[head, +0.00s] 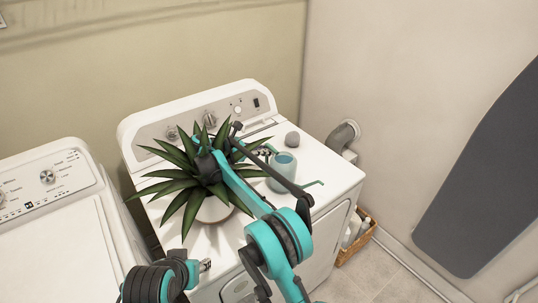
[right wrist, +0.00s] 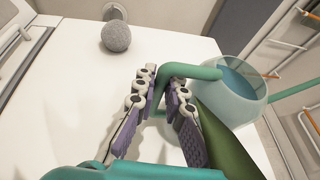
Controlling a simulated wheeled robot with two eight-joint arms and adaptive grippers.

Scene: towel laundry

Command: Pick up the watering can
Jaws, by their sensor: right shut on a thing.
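The watering can (head: 283,168) is a pale blue-green, rounded can on top of the dryer, right of the potted plant; its spout points right. In the right wrist view its clear body (right wrist: 238,98) holds blue water, and its green handle (right wrist: 200,73) runs between my fingers. My right gripper (head: 263,153) reaches past the plant and is shut on the handle; it also shows in the right wrist view (right wrist: 165,85). Whether the can is lifted off the dryer, I cannot tell. My left gripper (head: 205,265) shows small at the bottom left; its jaw state is unclear.
A spiky potted plant (head: 190,178) stands on the dryer (head: 325,165) close beside my right arm; a leaf shows near the fingers. A grey ball (head: 292,140) lies behind the can. A washer (head: 55,225) is at left, a basket (head: 357,240) on the floor at right.

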